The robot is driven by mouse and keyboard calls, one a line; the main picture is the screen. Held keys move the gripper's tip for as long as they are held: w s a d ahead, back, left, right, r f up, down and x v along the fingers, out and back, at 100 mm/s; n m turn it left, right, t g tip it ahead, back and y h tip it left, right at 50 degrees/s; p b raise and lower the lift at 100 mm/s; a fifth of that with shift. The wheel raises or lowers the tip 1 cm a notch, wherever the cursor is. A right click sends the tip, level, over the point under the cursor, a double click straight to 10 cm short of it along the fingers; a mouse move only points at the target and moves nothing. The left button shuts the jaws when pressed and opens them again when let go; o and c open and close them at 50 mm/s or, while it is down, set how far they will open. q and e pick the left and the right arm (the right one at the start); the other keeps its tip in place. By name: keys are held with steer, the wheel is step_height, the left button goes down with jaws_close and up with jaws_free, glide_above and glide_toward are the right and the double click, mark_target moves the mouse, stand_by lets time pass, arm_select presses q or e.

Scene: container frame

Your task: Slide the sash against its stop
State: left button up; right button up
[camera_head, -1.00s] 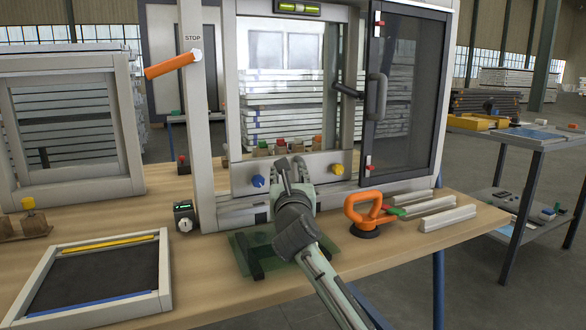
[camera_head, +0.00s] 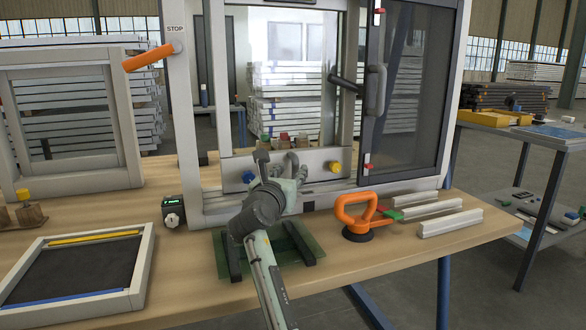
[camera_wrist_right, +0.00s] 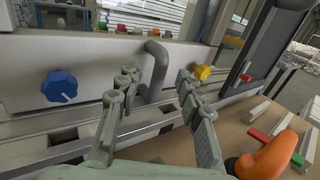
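A light grey window frame (camera_head: 183,120) stands on the bench, its left post marked STOP, with an orange lever (camera_head: 148,57) on that post. A dark-glazed sash panel (camera_head: 405,110) with a grey upright handle (camera_head: 376,90) sits at its right side. A lower rail (camera_head: 315,165) carries a blue knob (camera_head: 248,177) and a yellow knob (camera_head: 334,167). My right gripper (camera_head: 281,157) is at this rail. In the right wrist view its open fingers (camera_wrist_right: 158,80) stand either side of a grey bent handle (camera_wrist_right: 156,68); contact is unclear. My left gripper is not in view.
An orange suction lifter (camera_head: 357,213) and pale profile strips (camera_head: 450,222) lie to the right. A green mat with dark bars (camera_head: 300,240) lies under my right arm. A framed tray (camera_head: 140,270) and a small frame (camera_head: 75,185) stand at left.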

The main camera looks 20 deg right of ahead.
mark_target(294, 166)
steer(key=shift+x, duration=1.55)
steer(key=shift+c, duration=0.6)
steer(key=c, duration=0.7)
steer(key=shift+r, duration=0.1)
jaws_close()
